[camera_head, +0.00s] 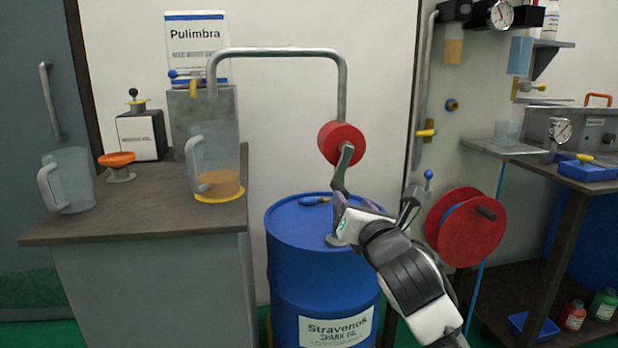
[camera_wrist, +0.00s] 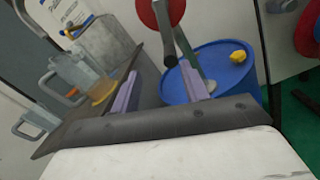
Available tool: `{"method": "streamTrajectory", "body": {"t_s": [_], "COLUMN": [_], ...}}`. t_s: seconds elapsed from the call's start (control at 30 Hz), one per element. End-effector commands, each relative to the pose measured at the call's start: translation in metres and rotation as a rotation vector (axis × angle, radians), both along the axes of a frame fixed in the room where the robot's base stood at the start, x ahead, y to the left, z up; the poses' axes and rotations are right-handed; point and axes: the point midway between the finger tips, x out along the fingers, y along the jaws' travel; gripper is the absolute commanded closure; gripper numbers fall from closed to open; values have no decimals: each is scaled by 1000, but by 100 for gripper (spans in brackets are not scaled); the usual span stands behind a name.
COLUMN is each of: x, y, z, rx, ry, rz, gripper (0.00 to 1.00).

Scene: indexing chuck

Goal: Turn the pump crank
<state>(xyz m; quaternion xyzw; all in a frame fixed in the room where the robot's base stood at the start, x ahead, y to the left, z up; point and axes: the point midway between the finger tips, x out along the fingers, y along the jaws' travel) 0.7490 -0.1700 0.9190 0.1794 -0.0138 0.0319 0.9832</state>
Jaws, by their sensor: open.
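The pump's round red body (camera_head: 341,143) sits above the blue drum (camera_head: 290,245), with a grey pipe (camera_head: 280,52) running left over a clear jug (camera_head: 212,160). The grey crank (camera_head: 345,162) hangs down from the red body. In the wrist view the crank arm (camera_wrist: 165,28) ends in a dark grip (camera_wrist: 170,61) near the tip of the right finger. My gripper (camera_wrist: 158,72) is open, its two purple fingers apart. I cannot tell whether the grip lies between them. In the head view my gripper (camera_head: 340,208) is just below the crank, its fingers partly hidden.
The jug holds some amber liquid and stands on a yellow disc (camera_head: 218,197) on the left bench (camera_head: 130,222). An empty jug (camera_head: 70,180) stands at that bench's left. A red hose reel (camera_head: 466,227) is close right of my arm. The drum top is below.

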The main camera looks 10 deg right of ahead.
Motion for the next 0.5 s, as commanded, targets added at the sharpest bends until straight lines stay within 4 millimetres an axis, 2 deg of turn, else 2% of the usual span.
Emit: {"method": "streamTrajectory", "body": {"t_s": [0.03, 0.2, 0.37, 0.5], "x": [1, 3, 7, 10], "y": [4, 5, -2, -7], "z": [24, 71, 83, 70], "rx": [130, 753, 1375, 1905], "ry": [-17, -48, -18, 41], "rz": [26, 126, 201, 222], "gripper": [55, 55, 55, 55]}}
